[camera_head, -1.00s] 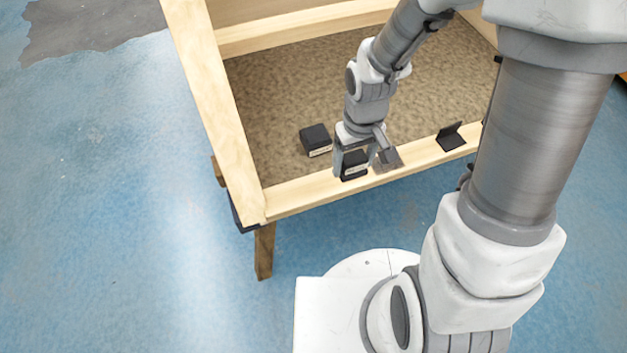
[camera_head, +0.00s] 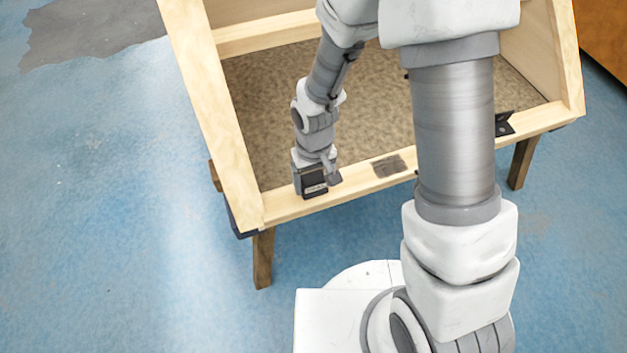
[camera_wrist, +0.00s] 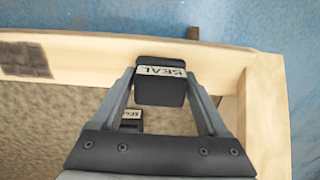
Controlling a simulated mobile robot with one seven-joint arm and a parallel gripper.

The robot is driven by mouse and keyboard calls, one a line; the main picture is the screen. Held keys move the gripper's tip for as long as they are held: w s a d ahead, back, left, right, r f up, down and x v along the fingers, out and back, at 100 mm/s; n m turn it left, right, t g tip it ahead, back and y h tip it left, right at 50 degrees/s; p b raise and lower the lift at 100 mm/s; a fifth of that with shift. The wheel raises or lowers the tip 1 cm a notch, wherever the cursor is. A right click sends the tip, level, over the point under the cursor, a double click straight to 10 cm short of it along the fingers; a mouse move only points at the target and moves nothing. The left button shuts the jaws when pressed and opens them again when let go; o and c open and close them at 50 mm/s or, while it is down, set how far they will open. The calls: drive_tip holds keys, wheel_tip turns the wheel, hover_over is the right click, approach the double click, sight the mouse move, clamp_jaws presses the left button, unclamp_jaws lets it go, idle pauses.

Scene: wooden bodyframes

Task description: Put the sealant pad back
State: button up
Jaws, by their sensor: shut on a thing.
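The sealant pad (camera_head: 314,181) is a small black block with a pale label reading SEAL. My gripper (camera_head: 312,186) is shut on it, above or at the front wooden rail near its left corner. In the wrist view the pad (camera_wrist: 160,90) sits between the two fingertips (camera_wrist: 161,78), label up. It overlaps the rail in that view, and I cannot tell whether it touches. A second black block with a pale label (camera_wrist: 131,120) lies on the brown panel, partly hidden by my gripper; my arm hides it in the head view.
The wooden frame (camera_head: 210,95) has raised sides around a brown panel (camera_head: 262,110). A dark rough patch (camera_head: 388,166) marks the front rail, right of my gripper. A black bracket (camera_head: 503,124) stands farther right on it. Blue floor (camera_head: 100,220) lies open at left.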

drive_tip(key=shift+f+b, duration=0.2)
drive_tip(key=shift+b, duration=0.1)
drive_tip(key=o, duration=1.3)
drive_tip(key=shift+r, duration=0.1)
drive_tip(key=shift+o, duration=0.2)
